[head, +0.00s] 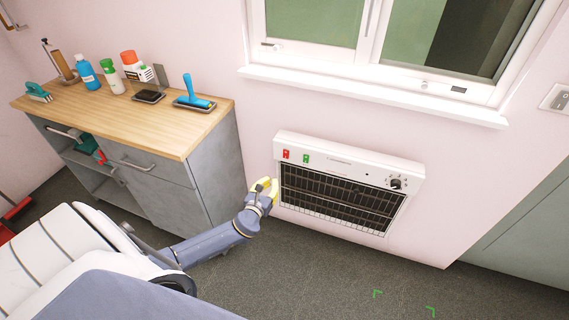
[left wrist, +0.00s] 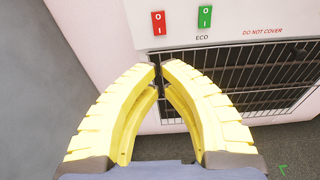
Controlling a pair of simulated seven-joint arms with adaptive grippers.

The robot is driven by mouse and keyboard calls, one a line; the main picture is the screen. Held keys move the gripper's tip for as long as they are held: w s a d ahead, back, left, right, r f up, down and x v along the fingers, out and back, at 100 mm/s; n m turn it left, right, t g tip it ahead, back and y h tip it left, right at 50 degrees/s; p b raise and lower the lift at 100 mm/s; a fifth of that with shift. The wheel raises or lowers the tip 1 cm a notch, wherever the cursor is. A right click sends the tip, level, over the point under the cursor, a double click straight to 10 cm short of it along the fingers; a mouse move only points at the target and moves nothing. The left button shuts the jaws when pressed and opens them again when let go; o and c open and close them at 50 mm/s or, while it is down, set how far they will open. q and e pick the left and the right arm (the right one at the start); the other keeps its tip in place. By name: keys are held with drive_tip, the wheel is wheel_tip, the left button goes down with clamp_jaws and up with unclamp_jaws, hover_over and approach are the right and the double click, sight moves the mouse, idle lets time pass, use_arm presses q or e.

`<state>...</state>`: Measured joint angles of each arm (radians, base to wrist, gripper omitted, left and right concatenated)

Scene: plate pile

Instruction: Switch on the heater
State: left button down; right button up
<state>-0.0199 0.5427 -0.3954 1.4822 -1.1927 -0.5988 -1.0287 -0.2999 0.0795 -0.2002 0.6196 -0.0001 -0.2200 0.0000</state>
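A white wall heater (head: 345,150) with a dark grille hangs below the window. Near its upper left are a red switch (head: 286,154) and a green switch (head: 306,159). In the left wrist view, the red switch (left wrist: 158,22) and the green switch (left wrist: 205,17), labelled ECO, show above my fingers. A dark knob (head: 396,183) is at the heater's right end. My left gripper (head: 268,185) is near the heater's left edge, below the switches. Its yellow fingers (left wrist: 159,68) have their tips together, with nothing seen held. My right gripper is not in view.
A grey cabinet (head: 215,180) with a wooden top stands left of the heater, with bottles (head: 87,74) and brushes on it. The window sill (head: 370,95) juts out above the heater. The floor (head: 330,270) in front is clear.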

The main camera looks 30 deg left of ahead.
sight(286, 159)
use_arm(q)
drive_tip(key=shift+w, duration=0.1)
drive_tip(key=x, duration=1.4)
idle(0.3)
drive_tip(key=shift+a, duration=0.1)
